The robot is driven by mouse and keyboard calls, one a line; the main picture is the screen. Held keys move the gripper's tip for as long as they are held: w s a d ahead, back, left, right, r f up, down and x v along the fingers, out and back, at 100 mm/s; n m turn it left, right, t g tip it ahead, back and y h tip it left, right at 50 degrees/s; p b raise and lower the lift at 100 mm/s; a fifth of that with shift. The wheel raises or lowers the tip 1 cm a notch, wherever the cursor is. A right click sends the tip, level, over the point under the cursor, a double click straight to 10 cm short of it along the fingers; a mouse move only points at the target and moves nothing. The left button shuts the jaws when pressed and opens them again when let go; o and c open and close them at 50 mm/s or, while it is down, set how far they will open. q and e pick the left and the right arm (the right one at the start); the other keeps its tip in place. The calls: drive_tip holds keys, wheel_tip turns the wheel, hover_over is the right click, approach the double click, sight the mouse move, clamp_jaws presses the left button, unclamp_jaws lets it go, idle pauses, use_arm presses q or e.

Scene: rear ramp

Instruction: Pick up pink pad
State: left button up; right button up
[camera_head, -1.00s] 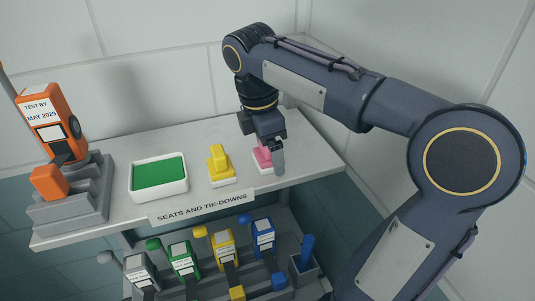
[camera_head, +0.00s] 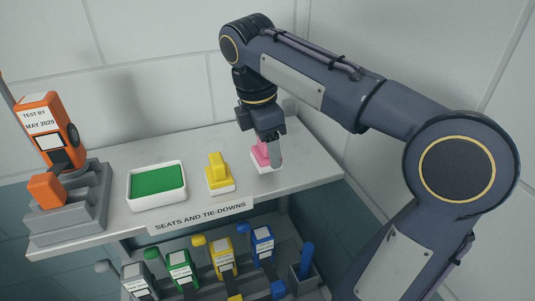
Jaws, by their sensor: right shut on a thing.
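The pink pad (camera_head: 261,154) is at the right part of the shelf, on a small white base (camera_head: 266,168). My right gripper (camera_head: 270,150) points down over it, shut on the pink pad, and its fingers hide part of it. I cannot tell whether the pad is raised off the base. My left gripper is not in view.
A yellow pad on a white base (camera_head: 219,176) stands left of the pink one. Further left are a white tray with a green surface (camera_head: 157,182) and an orange device on a grey stand (camera_head: 48,130). Several coloured tie-down units, one blue (camera_head: 262,243), sit below the shelf (camera_head: 120,223).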

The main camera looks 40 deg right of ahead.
drive_tip(key=s+a+r+p, duration=0.5)
drive_tip(key=s+a+r, duration=0.2)
drive_tip(key=a+r, duration=0.3)
drive_tip(key=shift+a+r, duration=0.25)
drive_tip(key=shift+a, duration=0.8)
drive_tip(key=shift+s, duration=0.1)
